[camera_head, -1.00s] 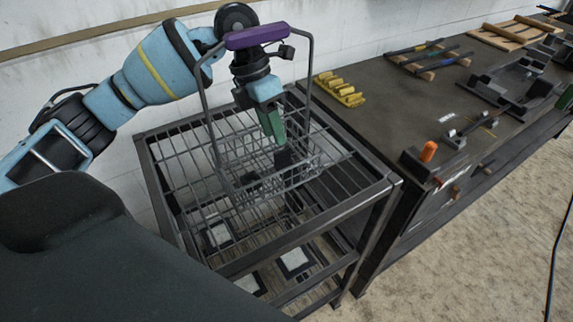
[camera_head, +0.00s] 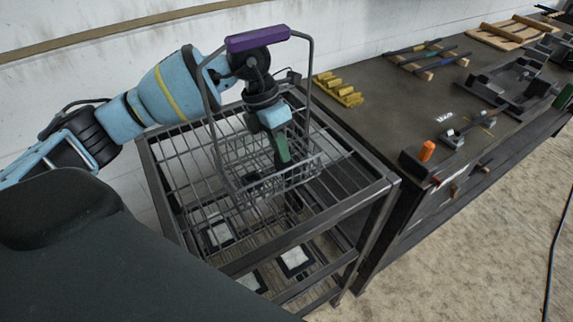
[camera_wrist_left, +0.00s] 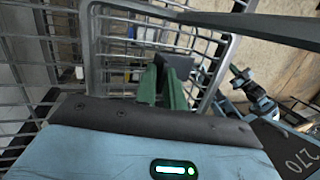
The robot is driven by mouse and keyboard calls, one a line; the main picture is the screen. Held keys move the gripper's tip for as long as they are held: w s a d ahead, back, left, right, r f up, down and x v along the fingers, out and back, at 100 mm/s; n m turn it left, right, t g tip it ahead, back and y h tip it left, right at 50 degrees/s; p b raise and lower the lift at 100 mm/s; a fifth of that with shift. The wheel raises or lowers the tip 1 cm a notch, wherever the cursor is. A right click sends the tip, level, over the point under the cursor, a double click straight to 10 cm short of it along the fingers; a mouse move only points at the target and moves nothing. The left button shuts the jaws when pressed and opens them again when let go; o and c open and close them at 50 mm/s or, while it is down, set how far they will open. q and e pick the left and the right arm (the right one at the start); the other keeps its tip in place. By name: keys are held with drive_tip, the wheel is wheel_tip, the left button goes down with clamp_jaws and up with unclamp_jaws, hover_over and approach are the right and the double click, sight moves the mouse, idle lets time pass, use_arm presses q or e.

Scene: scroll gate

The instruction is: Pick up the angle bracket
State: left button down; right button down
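A wire basket (camera_head: 300,185) with a purple handle grip (camera_head: 257,38) stands on the grey wire-rack cart. My left gripper (camera_head: 284,160) reaches down through the handle into the basket, its green fingers low among the wires. In the left wrist view the green fingers (camera_wrist_left: 164,86) are close together. A dark, blocky piece (camera_wrist_left: 181,64), possibly the angle bracket, shows right at their tips. I cannot tell whether the fingers are around it or only beside it. The basket wires partly hide the fingertips in the head view.
The cart (camera_head: 330,238) adjoins a long dark workbench (camera_head: 385,125). The bench carries a yellow holder (camera_head: 338,90), an orange-topped item (camera_head: 427,151), wooden racks (camera_head: 428,60) and dark fixtures. The basket's raised handle arches around my left wrist.

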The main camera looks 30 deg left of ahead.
use_arm(q)
drive_tip(key=shift+r, duration=0.1)
idle(0.4)
